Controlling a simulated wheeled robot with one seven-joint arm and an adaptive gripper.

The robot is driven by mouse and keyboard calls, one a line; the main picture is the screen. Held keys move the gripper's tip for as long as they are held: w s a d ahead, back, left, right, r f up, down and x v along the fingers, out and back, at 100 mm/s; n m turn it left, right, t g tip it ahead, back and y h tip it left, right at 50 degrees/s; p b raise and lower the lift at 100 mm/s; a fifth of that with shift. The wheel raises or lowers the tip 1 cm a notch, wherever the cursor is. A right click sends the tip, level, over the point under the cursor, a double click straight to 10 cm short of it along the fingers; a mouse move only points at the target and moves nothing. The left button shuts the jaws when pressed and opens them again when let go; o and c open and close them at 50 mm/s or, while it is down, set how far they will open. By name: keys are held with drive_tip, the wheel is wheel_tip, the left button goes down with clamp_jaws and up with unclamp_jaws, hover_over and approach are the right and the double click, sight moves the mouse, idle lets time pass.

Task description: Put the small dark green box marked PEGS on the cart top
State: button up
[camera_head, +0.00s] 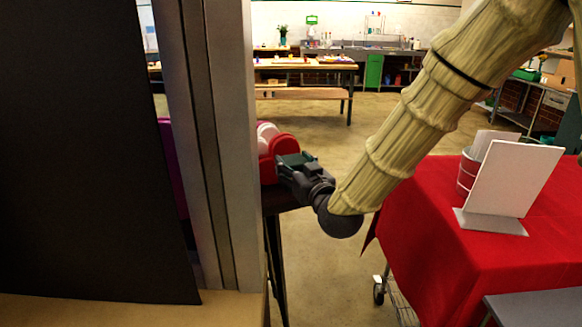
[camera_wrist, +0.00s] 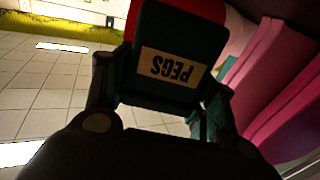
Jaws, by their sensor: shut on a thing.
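The dark green box marked PEGS (camera_wrist: 175,50) is between my gripper's two fingers in the wrist view, its tan label upside down in the picture. In the head view the box (camera_head: 291,159) shows as a small green block at the tip of my gripper (camera_head: 300,172). My gripper is shut on it, beside red and white rounded things at a dark stand. The cart appears to be the red-covered one (camera_head: 430,235) at right, with a caster and wire frame below its cloth. My gripper is to the left of it, apart from it.
A grey surface edge (camera_head: 535,308) is at lower right. A dark panel (camera_head: 80,150) and pale post (camera_head: 235,150) block the left. Pink shapes (camera_wrist: 275,85) are close at right in the wrist view.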

sight(294, 158)
drive_tip(key=w, duration=0.5)
drive_tip(key=shift+w+f+p, duration=0.15)
drive_tip(key=shift+f+p, duration=0.15)
drive_tip(key=shift+p, duration=0.1)
drive_tip(key=shift+f+p, duration=0.4)
drive_tip(key=shift+f, duration=1.3)
drive_tip(key=shift+f, duration=0.1)
drive_tip(key=shift+f, duration=0.15)
drive_tip(key=o, duration=1.1)
drive_tip(key=shift+c, duration=0.2)
drive_tip(key=shift+r, duration=0.35)
drive_tip(key=b+v, duration=0.2)
drive_tip(key=v, duration=1)
